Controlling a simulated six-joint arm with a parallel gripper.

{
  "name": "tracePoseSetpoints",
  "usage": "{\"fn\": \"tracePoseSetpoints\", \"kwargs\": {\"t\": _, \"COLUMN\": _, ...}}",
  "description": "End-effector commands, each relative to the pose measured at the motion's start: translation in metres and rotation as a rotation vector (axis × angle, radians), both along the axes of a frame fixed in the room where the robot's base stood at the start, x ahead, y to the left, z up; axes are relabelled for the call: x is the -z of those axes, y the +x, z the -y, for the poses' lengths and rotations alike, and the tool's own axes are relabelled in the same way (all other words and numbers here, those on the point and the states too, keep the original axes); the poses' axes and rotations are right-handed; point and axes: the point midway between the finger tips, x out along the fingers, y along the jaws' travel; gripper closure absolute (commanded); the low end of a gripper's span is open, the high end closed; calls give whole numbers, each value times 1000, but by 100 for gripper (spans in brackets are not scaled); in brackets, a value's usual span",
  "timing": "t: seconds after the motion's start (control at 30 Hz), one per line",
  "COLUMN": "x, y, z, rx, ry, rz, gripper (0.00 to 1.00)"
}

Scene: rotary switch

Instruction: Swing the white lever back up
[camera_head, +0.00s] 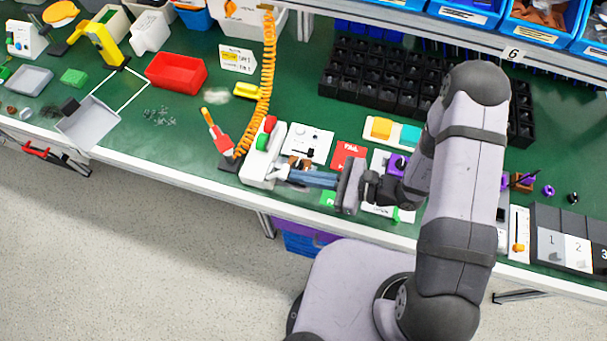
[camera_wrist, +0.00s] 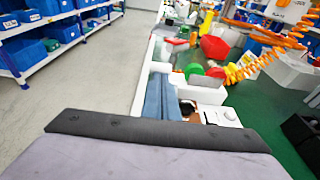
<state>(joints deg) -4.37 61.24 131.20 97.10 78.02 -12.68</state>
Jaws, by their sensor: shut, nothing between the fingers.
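My gripper (camera_head: 284,174) is shut and empty, pointing left low over the front of the green bench. Its blue fingers also show in the wrist view (camera_wrist: 161,92), side by side. The fingertips are close to the front end of a white control box (camera_head: 257,168) with a red and a green button; I cannot tell whether they touch it. Just behind the fingers is a white switch panel (camera_head: 309,137) with a black knob, also in the wrist view (camera_wrist: 228,117), and a small brown part (camera_head: 297,162). I cannot make out the white lever clearly; the gripper may hide it.
An orange coiled cable (camera_head: 267,75) hangs behind the control box. A red-handled tool (camera_head: 219,137) stands to its left. A red card (camera_head: 349,154) lies behind my gripper. Black bins (camera_head: 375,75) stand at the back. The bench's front edge is close to my gripper.

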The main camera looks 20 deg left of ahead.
Motion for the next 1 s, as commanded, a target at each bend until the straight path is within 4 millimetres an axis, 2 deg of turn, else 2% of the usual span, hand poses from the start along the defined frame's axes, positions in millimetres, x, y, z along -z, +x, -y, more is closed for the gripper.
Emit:
{"fn": "tracePoseSetpoints", "kwargs": {"t": 0.57, "x": -15, "y": 0, "z": -9, "rx": -1, "ry": -103, "rz": 0, "gripper": 100}}
{"fn": "tracePoseSetpoints", "kwargs": {"t": 0.93, "x": -35, "y": -1, "z": -32, "rx": -3, "ry": -102, "rz": 1, "gripper": 100}}
{"fn": "tracePoseSetpoints", "kwargs": {"t": 1.0, "x": -42, "y": 0, "z": -39, "rx": -6, "ry": -159, "rz": 8, "gripper": 100}}
